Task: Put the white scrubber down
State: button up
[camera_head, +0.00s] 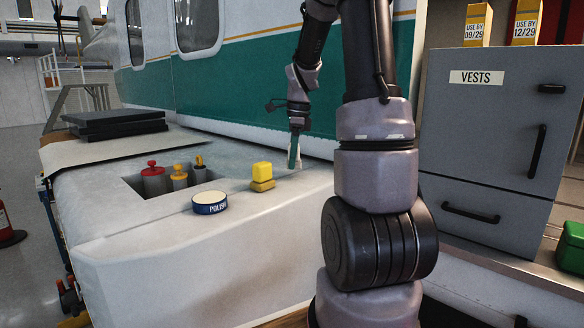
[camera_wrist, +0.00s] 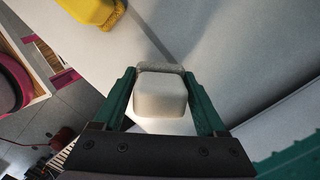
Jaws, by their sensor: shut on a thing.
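The white scrubber (camera_wrist: 160,95) is a pale block with a greyer layer along its far end in the wrist view. My gripper (camera_wrist: 158,85) has its two green fingers closed on the scrubber's sides. In the head view my gripper (camera_head: 294,152) points down over the right part of the light grey work surface (camera_head: 225,245). The scrubber shows there only as a small pale piece by the fingers (camera_head: 298,146). I cannot tell whether its underside touches the surface.
A yellow block (camera_head: 262,170) on a darker yellow one stands left of my gripper. A round polish tin (camera_head: 209,203) is near the front. A recess holds red and yellow-topped plungers (camera_head: 178,176). Dark flat cases (camera_head: 115,122) lie behind. A grey cabinet (camera_head: 488,120) stands right.

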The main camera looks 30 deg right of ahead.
jog(key=shift+f, duration=1.5)
jog(key=shift+f, duration=0.15)
jog(key=o, duration=1.4)
